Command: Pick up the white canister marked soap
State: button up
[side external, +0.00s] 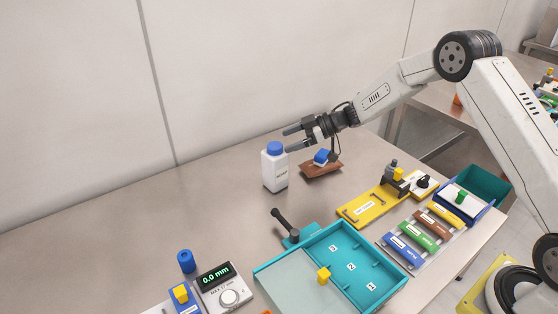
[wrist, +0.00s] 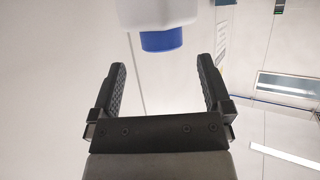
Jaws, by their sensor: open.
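The white canister (side external: 275,171) with a blue cap stands upright at the back of the table, with small dark lettering on its front too small to read for certain. In the wrist view the white canister body (wrist: 158,12) and its blue cap show at the top, just past the fingertips and roughly between them. My gripper (side external: 290,139) is open and empty. It comes from the right with its fingers beside the canister, near cap height. In the wrist view both fingers (wrist: 160,75) are spread apart with nothing between them. I cannot tell whether a finger touches the canister.
A brown tray (side external: 320,171) with a blue block stands right of the canister, under my gripper. A teal tray (side external: 340,268) with a dark-handled lever lies in front. A yellow fixture (side external: 360,209) sits to the right. The table left of the canister is clear.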

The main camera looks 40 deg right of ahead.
aim_at(279, 145)
jog(key=shift+x, duration=2.55)
jog(key=shift+s, duration=0.2)
jog(key=shift+c, duration=0.2)
jog(key=shift+f, duration=0.1)
grip_shut()
